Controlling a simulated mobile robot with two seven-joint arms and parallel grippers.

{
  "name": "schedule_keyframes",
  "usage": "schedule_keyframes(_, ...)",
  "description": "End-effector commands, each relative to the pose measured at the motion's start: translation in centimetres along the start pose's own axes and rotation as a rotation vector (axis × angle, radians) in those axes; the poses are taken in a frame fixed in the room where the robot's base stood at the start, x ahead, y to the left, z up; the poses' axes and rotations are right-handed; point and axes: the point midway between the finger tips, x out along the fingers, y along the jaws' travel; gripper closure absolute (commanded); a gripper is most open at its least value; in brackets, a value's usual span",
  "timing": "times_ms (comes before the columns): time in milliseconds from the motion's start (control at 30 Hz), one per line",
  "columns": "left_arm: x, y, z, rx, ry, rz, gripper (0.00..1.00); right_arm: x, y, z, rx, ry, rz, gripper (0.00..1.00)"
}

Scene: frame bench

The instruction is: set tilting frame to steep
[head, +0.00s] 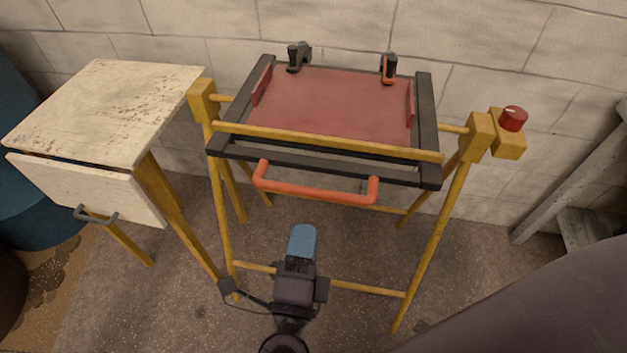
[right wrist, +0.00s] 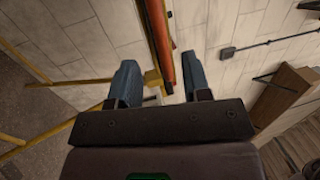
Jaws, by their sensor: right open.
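The tilting frame (head: 427,130) is a dark frame with a red panel (head: 330,105), held in a yellow stand (head: 437,237). It looks close to flat; the exact tilt is hard to tell. An orange handle (head: 315,194) spans its near edge. Two dark clamps (head: 298,57) sit on the far edge. A red knob (head: 513,118) is on the stand's right post. My right gripper (head: 302,238), with blue fingers, is below and nearer than the handle, apart from it. In the right wrist view it is open and empty (right wrist: 158,78), with an orange bar (right wrist: 163,45) ahead between the fingers. My left gripper is out of view.
A worn pale side table (head: 110,105) with a drawer (head: 85,188) stands at left, close to the stand. A blue barrel (head: 35,215) is beyond it. A block wall (head: 330,25) is behind. A grey wooden structure (head: 575,185) is at right. Floor around the stand's front is clear.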

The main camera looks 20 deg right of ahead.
Motion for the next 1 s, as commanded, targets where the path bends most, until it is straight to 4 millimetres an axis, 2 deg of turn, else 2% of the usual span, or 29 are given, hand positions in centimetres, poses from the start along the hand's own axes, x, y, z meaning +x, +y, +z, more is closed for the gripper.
schedule_keyframes(167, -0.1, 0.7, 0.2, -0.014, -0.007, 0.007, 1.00, 0.4, 0.1, -0.7, -0.007, 0.043, 0.004, 0.56)
schedule_keyframes(267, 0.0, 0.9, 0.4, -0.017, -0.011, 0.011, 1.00, 1.3, 0.1, -0.8, -0.008, 0.042, 0.002, 0.56)
schedule_keyframes(700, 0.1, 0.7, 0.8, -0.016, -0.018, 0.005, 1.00, 8.4, 0.1, -1.0, -0.008, 0.040, 0.000, 0.56)
schedule_keyframes(1000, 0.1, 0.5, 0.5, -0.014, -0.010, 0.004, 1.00, 10.7, 0.1, -1.1, -0.009, 0.039, 0.002, 0.56)
